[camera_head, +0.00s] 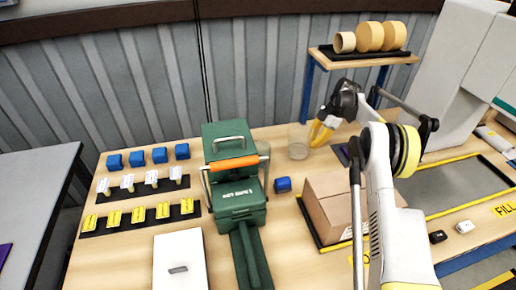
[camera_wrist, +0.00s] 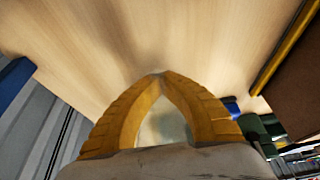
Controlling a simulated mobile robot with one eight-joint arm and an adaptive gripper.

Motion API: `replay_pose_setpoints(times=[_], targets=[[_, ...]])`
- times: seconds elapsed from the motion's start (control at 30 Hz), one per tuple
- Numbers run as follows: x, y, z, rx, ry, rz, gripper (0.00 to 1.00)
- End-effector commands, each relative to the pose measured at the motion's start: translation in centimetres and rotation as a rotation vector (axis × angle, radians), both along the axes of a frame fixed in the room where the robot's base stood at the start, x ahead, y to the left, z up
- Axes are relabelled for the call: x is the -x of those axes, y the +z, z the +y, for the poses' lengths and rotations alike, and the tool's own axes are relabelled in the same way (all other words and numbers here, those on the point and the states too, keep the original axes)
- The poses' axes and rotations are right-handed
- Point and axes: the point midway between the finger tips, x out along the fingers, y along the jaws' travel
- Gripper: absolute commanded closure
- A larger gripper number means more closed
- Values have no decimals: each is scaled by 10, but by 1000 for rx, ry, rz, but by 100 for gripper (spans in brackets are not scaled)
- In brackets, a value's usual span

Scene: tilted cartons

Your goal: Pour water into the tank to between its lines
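A clear vessel (camera_head: 298,143) stands on the wooden table right of the green machine (camera_head: 235,190). I cannot make out any water or level lines. No part is clearly recognisable as the tank. My gripper (camera_head: 316,143) has yellow fingers pointing down just right of the clear vessel; whether they touch it is unclear. In the wrist view my gripper (camera_wrist: 160,76) has its fingertips together over the wood. A pale, greenish shape (camera_wrist: 163,128) shows between the fingers; I cannot tell whether it is held.
A brown carton (camera_head: 335,205) stands at the front right, with a small blue block (camera_head: 283,185) to its left. A shelf (camera_head: 360,56) with tape rolls is behind. Several blue blocks and tags line the left.

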Motion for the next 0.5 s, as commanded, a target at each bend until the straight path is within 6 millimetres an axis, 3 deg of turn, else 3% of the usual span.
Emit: replay_pose_setpoints(times=[0.5], targets=[[1,12,5,77,5,-16,100]])
